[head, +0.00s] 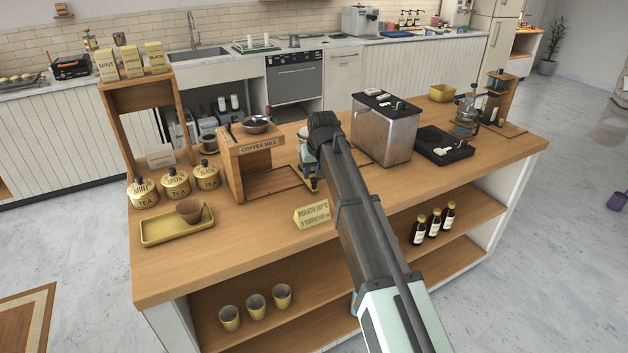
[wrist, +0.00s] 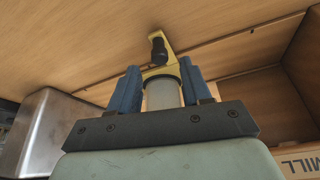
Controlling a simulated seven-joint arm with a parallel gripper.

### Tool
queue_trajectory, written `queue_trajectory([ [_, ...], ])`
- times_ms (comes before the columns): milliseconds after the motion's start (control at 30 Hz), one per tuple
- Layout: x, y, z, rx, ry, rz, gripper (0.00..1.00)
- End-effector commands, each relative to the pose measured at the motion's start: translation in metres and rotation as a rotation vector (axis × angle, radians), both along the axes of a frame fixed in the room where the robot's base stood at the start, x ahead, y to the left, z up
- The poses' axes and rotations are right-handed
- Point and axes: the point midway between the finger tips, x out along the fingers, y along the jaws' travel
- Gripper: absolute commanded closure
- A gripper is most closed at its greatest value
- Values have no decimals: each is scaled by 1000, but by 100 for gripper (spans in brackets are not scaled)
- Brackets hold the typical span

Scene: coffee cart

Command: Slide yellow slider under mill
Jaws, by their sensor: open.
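The wooden coffee mill (head: 252,150) stands on the cart, with a dark bowl (head: 257,124) on top and an open bay below. A corner of it with upside-down lettering shows in the wrist view (wrist: 303,163). The yellow slider (wrist: 156,38) lies on the wood just beyond my fingertips, with a black knob (wrist: 159,52) on it. A pale cylinder (wrist: 162,94) with a dark rim stands between my blue fingers, at the slider's near end. My gripper (wrist: 160,82) is open around the cylinder; I cannot tell whether it touches. In the head view my arm hides most of the slider.
A metal box (head: 382,135) stands right of my gripper, close by. A folded sign (head: 312,215) stands at the front edge.

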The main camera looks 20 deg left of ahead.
Motion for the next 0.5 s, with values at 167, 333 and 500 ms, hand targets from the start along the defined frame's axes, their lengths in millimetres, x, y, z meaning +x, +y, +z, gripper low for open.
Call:
queue_trajectory([
  [167,9,5,-26,-1,1,0,52],
  [333,15,9,-40,0,0,-1,52],
  [500,17,10,-47,0,0,-1,52],
])
